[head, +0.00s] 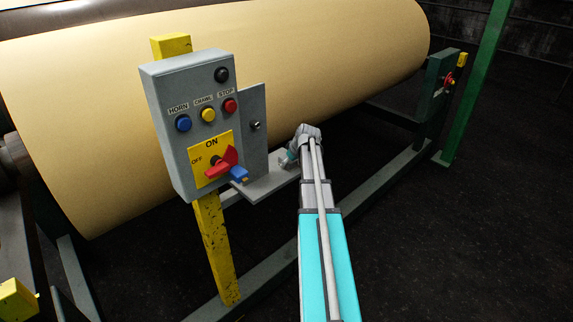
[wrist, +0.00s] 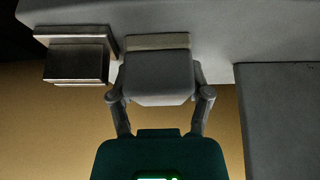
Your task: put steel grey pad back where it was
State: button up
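My gripper (head: 290,158) is at the right end of the small grey shelf (head: 264,187) beside the control box; its fingers are hard to make out in the head view. In the wrist view the two fingers stand on either side of a plain grey block, which I take as the steel grey pad (wrist: 158,78). They look shut on it. Its far end meets or overlaps a lighter grey slab (wrist: 158,41) at the shelf; I cannot tell whether they touch. The pad cannot be told apart from the gripper in the head view.
A shinier metal block (wrist: 76,63) is close to the left of the pad. A grey panel (wrist: 280,120) is close on the right. A large tan roll (head: 330,60) lies behind.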

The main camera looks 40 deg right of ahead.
jog(key=o, duration=0.5)
jog(key=shift+c, duration=0.2)
jog(key=shift+r, duration=0.1)
jog(key=shift+p+v, duration=1.05)
jog(key=shift+p, duration=0.1)
jog(key=p+v, duration=0.8)
jog(key=v, duration=0.2)
dwell(0.4)
